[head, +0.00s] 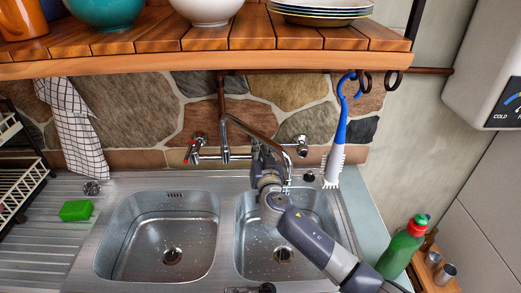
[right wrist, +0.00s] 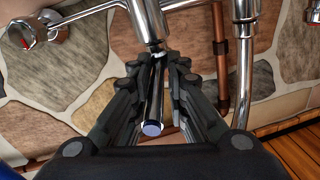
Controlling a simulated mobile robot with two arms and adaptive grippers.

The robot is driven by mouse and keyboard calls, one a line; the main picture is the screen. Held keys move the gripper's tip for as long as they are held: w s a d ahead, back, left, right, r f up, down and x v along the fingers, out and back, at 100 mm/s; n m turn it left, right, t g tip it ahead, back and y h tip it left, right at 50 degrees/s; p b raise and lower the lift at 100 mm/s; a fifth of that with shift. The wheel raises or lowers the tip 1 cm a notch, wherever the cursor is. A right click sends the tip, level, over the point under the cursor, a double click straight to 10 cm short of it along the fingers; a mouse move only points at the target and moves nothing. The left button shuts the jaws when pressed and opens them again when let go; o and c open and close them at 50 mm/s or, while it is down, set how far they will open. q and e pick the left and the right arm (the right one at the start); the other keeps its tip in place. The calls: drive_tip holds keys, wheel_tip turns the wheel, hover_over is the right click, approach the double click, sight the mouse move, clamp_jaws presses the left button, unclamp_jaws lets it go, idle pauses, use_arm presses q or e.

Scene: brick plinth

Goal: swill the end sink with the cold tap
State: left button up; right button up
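The right-hand sink basin (head: 322,232) at the end of the steel counter has a drain and small specks on its floor. The chrome spout (head: 262,138) slants over this basin; no water stream is visible, though my arm covers part of the view. My right gripper (head: 262,158) is at the mixer bar, beside the spout. In the right wrist view, a slim chrome lever with a bluish end (right wrist: 152,128) lies between the fingers of that gripper (right wrist: 156,75); whether they press on it is unclear. A red-marked tap (head: 192,151) is at the left.
The left basin (head: 158,240) is empty. A green sponge (head: 76,210) lies on the drainboard. A blue-handled brush (head: 338,130) hangs near my right arm. A green bottle (head: 403,248) stands right of the sink. A wooden shelf (head: 200,68) with dishes overhangs the tap.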

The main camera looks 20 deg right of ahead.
drive_tip(key=shift+o, duration=0.6)
drive_tip(key=shift+w+r, duration=0.15)
drive_tip(key=shift+r, duration=0.05)
drive_tip(key=shift+w+f, duration=0.2)
drive_tip(key=shift+f, duration=0.05)
drive_tip(key=shift+s, duration=0.2)
drive_tip(key=s+a, duration=0.2)
drive_tip(key=s, duration=0.9)
drive_tip(key=shift+s, duration=0.25)
